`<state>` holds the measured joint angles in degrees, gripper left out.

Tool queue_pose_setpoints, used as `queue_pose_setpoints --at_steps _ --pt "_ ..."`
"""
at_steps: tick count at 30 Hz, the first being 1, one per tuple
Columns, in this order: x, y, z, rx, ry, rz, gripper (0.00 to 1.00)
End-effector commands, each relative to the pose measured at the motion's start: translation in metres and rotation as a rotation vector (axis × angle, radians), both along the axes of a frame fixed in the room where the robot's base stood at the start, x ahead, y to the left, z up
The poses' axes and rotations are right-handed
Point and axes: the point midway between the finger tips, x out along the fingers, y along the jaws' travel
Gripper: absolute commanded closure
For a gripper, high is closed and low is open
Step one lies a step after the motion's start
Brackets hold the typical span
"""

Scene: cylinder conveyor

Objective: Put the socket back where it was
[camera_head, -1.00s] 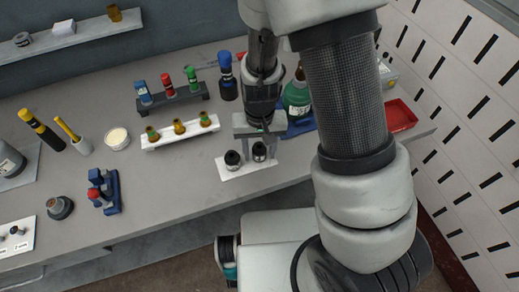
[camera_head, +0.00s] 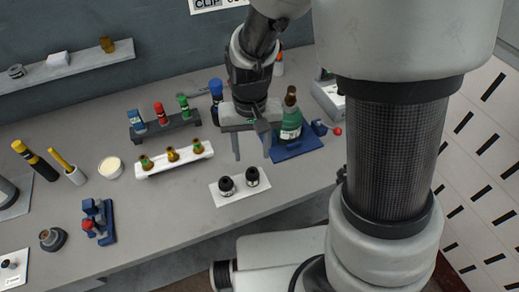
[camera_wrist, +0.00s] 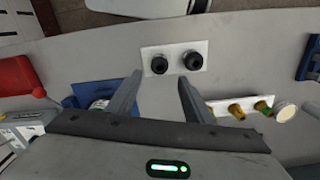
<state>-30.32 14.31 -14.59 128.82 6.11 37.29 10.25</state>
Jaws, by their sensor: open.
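Two dark, round sockets stand upright side by side on a small white plate (camera_head: 240,198) near the table's front edge. The left socket (camera_head: 226,185) and the right socket (camera_head: 252,177) also show in the wrist view (camera_wrist: 159,66) (camera_wrist: 192,60), on the same plate (camera_wrist: 175,48). My gripper (camera_head: 252,157) is open and empty, its two fingers spread apart. In the head view it hangs behind the plate, clear of both sockets. In the wrist view the fingertips (camera_wrist: 160,80) point toward the plate, with a gap to it.
A green bottle (camera_head: 290,124) stands on a blue tray (camera_head: 299,149) close to the right of my gripper. A white rack (camera_head: 190,161) and a dark rack (camera_head: 165,131) are on the left. The wrist view shows a red tray (camera_wrist: 18,76). Bare table lies around the plate.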

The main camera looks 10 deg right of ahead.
Motion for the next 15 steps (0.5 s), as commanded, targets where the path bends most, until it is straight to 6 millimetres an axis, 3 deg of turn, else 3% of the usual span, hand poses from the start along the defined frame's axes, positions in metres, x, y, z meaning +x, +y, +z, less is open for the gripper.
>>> queue_pose_setpoints --at_steps 5,8,15 --pt "-0.001 -0.011 0.039 0.045 -0.056 -0.009 0.53" --pt "-0.008 -0.024 0.074 0.077 -0.116 -0.012 0.53" --pt "-0.039 -0.062 0.149 0.097 -0.283 -0.01 0.53"
